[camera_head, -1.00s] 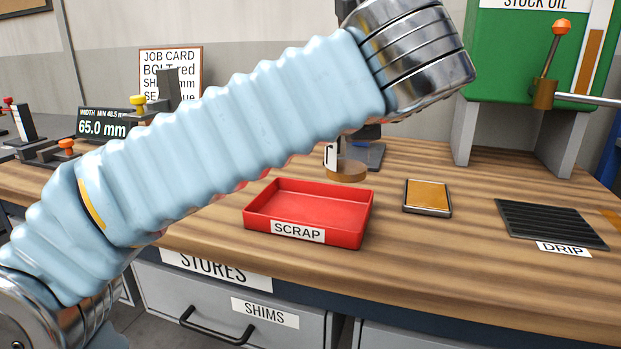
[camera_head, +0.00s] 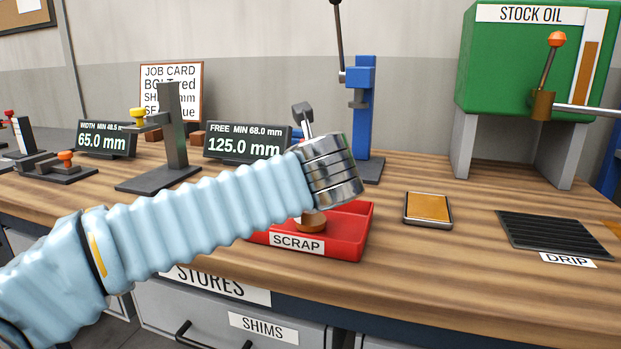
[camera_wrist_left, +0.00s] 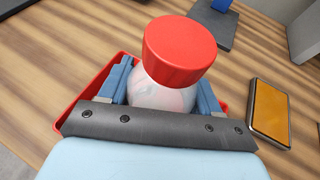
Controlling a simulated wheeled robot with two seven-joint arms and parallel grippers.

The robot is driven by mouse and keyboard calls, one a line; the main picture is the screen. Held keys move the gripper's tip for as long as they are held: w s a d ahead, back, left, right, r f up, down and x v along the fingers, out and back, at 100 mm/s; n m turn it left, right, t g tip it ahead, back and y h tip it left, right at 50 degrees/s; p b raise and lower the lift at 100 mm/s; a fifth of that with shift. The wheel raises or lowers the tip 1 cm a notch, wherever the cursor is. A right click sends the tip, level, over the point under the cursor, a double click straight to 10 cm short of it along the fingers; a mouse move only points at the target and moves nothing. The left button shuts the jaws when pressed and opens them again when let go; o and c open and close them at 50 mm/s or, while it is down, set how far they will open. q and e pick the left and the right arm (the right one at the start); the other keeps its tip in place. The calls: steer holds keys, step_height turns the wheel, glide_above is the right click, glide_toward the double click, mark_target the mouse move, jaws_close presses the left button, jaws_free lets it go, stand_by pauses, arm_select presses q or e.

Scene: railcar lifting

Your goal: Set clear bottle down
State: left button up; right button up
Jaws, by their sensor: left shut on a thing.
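The clear bottle has a red cap (camera_wrist_left: 180,50) and a pale see-through body (camera_wrist_left: 160,97). It stands between the blue fingers of my left gripper (camera_wrist_left: 165,88), which is shut on it. In the head view my left wrist hides the fingers and most of the bottle. A brownish round end (camera_head: 312,223), apparently the bottle's base, shows below the wrist, over the red SCRAP tray (camera_head: 350,247). I cannot tell if it touches the tray floor. The tray's red rim also shows behind the gripper in the left wrist view (camera_wrist_left: 97,88). My right gripper is not in view.
An amber-topped pad (camera_head: 427,208) lies right of the tray, and the DRIP grate (camera_head: 555,233) farther right. The blue press (camera_head: 361,110) and the 125.0 mm display (camera_head: 247,142) stand behind. The green STOCK OIL tank (camera_head: 520,60) is at back right.

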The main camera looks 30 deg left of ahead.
arm_select(q)
steer(key=shift+f, duration=0.1)
steer(key=shift+f+b, duration=0.15)
steer(key=shift+b, duration=0.15)
steer(key=o, duration=1.1)
steer(key=shift+r, duration=0.3)
steer(key=shift+s+d+r+p, duration=0.1)
steer(key=shift+s+d+p, duration=0.1)
steer(key=shift+p, duration=0.1)
steer(key=v, duration=1.1)
steer(key=shift+s+d+b, duration=0.15)
steer(key=shift+s+b, duration=0.05)
steer(key=shift+b, duration=0.1)
